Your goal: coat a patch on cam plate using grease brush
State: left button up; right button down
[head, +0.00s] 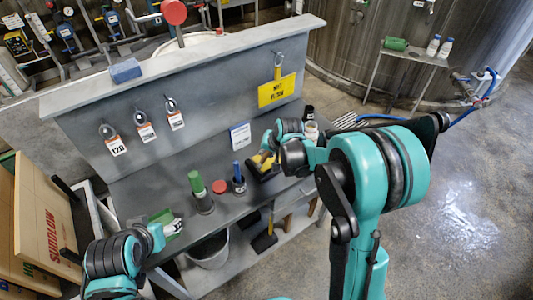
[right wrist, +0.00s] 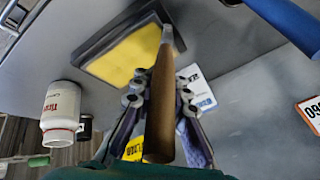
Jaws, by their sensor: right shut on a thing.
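My right gripper (head: 272,152) is over the right part of the grey bench, and in the right wrist view (right wrist: 160,105) it is shut on the wooden handle of the grease brush (right wrist: 161,108). The brush's metal end points at a dark plate with a yellow face (right wrist: 128,55), which looks like the cam plate. I cannot tell whether the brush touches it; its bristles are not clear. In the head view the plate (head: 263,166) is partly hidden by my gripper. My left gripper (head: 156,236) is at the bench's left end beside a green item with a white label (head: 170,226); its fingers are unclear.
A green-topped cylinder (head: 197,185), a red disc (head: 219,187) and a blue-handled item (head: 238,178) stand left of the plate. A white bottle (right wrist: 61,108) is near the gripper. A grey panel (head: 180,120) with hanging tags rises behind the bench.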

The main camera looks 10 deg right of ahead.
notch_tip(320, 180, up, 8)
jog(key=p, duration=0.4)
jog(key=shift+d, duration=0.15)
jog(key=shift+f, duration=0.1)
dwell(0.3)
